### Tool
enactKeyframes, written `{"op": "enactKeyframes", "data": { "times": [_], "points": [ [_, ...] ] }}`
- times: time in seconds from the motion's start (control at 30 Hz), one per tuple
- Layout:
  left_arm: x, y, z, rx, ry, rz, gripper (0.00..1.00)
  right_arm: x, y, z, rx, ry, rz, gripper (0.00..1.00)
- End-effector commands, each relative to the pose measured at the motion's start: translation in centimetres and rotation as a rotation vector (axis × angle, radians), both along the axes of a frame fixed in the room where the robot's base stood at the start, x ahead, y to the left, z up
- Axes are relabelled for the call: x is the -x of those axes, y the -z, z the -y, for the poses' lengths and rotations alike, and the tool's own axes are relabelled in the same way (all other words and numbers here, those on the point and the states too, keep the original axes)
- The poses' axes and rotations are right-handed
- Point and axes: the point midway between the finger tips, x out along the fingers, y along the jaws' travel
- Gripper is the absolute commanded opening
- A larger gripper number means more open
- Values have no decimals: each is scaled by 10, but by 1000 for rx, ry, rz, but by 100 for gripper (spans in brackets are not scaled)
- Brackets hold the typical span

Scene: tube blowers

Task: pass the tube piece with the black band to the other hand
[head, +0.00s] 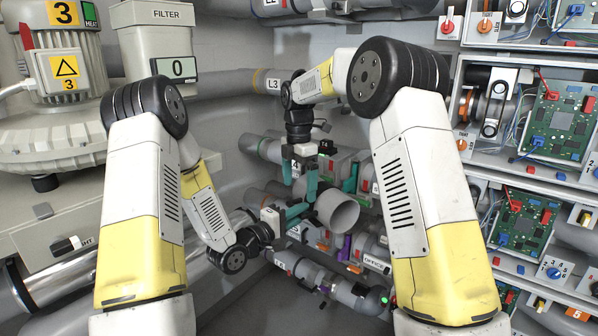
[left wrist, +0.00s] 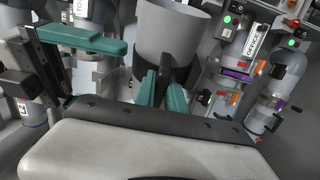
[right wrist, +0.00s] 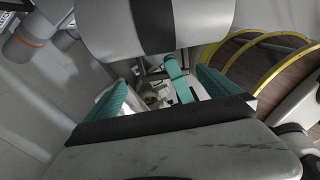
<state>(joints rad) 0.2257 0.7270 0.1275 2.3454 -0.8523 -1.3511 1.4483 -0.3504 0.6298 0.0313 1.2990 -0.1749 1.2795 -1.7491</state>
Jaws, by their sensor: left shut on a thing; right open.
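The tube piece (head: 338,212) is a short, wide grey tube, its open end facing right in the head view. Its black band (right wrist: 153,25) shows clearly in the right wrist view, around the tube's middle. My left gripper (head: 300,210) is shut on the tube piece; in the left wrist view its teal fingers (left wrist: 163,80) meet at the banded part of the tube (left wrist: 170,28). My right gripper (head: 300,180) is open and empty, pointing down just above and left of the tube. A left gripper finger shows between its spread fingers (right wrist: 160,85). Whether they touch the tube is unclear.
Pipes and valves fill the wall behind, with a large pipe marked L3 (head: 268,82). A filter housing (head: 160,45) and a blower (head: 65,75) stand at the left. Shelves with circuit boards (head: 560,118) are at the right. Yellow hoops (right wrist: 265,50) show in the right wrist view.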

Motion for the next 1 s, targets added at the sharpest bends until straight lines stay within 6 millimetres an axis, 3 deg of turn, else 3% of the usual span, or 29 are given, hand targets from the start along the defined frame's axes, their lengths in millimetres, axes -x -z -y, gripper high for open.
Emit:
{"op": "enactKeyframes", "data": {
  "times": [0.1, 0.33, 0.5, 0.8, 1.0],
  "points": [
    [0, -1, 0, 1, 0, 3, 0, 1, 24, 0, 1, 0, -3, 100],
    [0, -1, 1, 2, 1, 4, 0, 1, 58, 0, 1, 0, -2, 100],
    [0, -2, 1, 3, 2, 4, 0, 0, 68, 0, 0, 1, 1, 100],
    [0, -2, 1, 3, 3, 4, 0, 0, 70, 0, -1, 1, 2, 100],
    [1, -2, 2, 3, 6, 4, 0, -1, 70, -1, -2, 1, 5, 61]
  ]
}}
